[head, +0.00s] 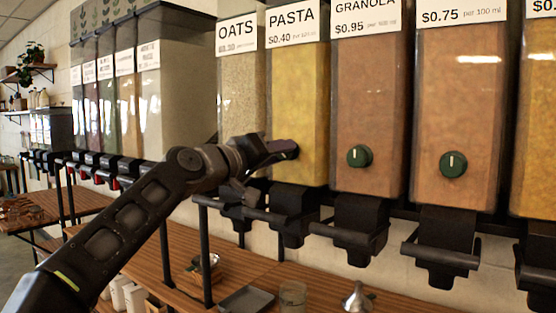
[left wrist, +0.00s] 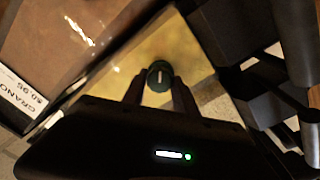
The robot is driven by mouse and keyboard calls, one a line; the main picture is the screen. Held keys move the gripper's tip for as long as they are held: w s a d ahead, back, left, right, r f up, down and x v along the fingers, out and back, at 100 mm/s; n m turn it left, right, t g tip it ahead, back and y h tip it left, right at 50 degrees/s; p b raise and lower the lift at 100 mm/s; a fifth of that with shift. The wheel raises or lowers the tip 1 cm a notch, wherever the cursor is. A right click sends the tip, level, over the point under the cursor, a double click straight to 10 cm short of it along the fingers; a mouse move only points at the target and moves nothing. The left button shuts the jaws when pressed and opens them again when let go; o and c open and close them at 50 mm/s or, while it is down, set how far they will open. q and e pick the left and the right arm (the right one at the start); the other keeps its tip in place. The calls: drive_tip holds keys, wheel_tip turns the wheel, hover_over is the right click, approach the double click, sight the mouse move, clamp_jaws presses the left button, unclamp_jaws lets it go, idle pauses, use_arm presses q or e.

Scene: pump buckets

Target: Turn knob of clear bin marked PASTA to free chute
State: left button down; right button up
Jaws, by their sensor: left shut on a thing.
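The clear bin marked PASTA (head: 297,110) holds yellow contents and hangs between the OATS and GRANOLA bins. My left gripper (head: 285,148) is at the lower front of the PASTA bin and hides most of its knob in the head view. In the left wrist view the round green knob (left wrist: 160,76) with a pale line sits between the two fingers of my left gripper (left wrist: 158,90). The fingers are shut on it. The black chute (head: 291,220) below the PASTA bin is partly in view. My right gripper is not in view.
The OATS bin (head: 240,90) stands to the left and the GRANOLA bin (head: 368,110) to the right, with its own green knob (head: 360,156). Black chutes with handles jut out under the bins. A wooden counter below holds a glass jar (head: 292,296) and a metal scoop (head: 358,298).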

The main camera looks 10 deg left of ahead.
use_arm(q)
drive_tip(key=shift+f+m+b, duration=0.1)
drive_tip(key=shift+m+b, duration=0.25)
drive_tip(key=shift+m, duration=1.45)
drive_tip(key=c, duration=1)
unclamp_jaws()
drive_tip(key=shift+o, duration=0.2)
drive_tip(key=b+v, duration=0.3)
drive_tip(key=v, duration=0.4)
drive_tip(key=shift+s+a, duration=0.2)
drive_tip(key=shift+s, duration=0.15)
